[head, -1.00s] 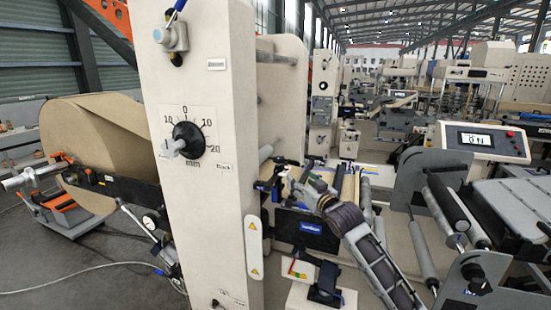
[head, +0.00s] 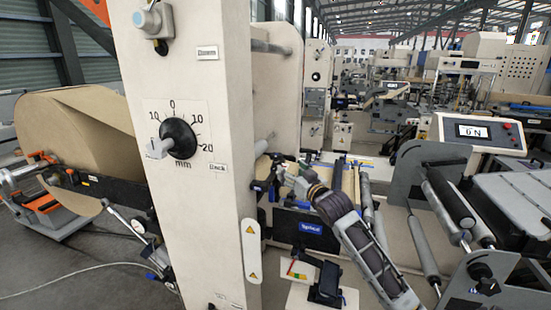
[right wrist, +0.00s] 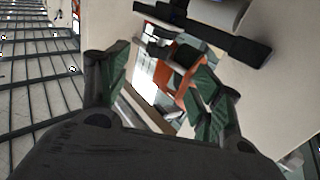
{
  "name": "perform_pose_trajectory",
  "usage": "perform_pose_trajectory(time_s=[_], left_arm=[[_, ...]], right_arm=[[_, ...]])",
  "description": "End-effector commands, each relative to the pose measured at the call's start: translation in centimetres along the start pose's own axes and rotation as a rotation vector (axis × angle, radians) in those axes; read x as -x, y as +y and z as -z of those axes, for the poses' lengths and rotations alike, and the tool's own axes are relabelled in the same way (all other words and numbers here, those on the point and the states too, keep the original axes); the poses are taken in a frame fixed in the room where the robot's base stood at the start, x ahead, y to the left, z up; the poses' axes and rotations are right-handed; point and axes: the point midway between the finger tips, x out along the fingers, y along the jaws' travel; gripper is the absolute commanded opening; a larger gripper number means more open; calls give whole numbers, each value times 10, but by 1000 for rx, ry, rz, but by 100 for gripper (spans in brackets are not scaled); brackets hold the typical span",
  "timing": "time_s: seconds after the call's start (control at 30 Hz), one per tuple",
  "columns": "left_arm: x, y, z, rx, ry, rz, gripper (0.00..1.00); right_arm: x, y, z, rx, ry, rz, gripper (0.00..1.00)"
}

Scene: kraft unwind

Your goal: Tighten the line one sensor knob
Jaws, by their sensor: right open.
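My right arm reaches from the lower right toward the tall cream column (head: 200,240) in the head view. My right gripper (head: 276,172) is at the column's right side, by a small dark fitting with blue parts (head: 259,186); contact cannot be told. In the right wrist view the right gripper (right wrist: 152,78) has its fingers spread, with nothing clearly between them. A black dial knob (head: 179,138) with a pale grip sits on a "mm" scale on the column's face. A grey knob (head: 148,20) is above it. I cannot tell which part is the line one sensor knob.
A large brown paper roll (head: 72,135) stands left of the column. Metal rollers (head: 424,248) and a grey side plate (head: 428,175) lie to the right, below a display panel (head: 479,133). In the right wrist view a black bar (right wrist: 205,32) and pale wall lie close beyond the fingers.

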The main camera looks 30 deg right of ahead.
Motion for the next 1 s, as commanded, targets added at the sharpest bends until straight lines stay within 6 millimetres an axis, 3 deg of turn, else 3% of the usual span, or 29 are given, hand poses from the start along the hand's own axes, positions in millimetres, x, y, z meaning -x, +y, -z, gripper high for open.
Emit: perform_pose_trajectory(time_s=[0.37, 1.0], left_arm=[[6, -2, 19, 0, 24, 2, 39], [18, -2, 13, 0, 15, 1, 39]], right_arm=[[-21, 0, 1, 0, 1, 0, 65], [-76, 0, 2, 0, 1, 0, 65]])
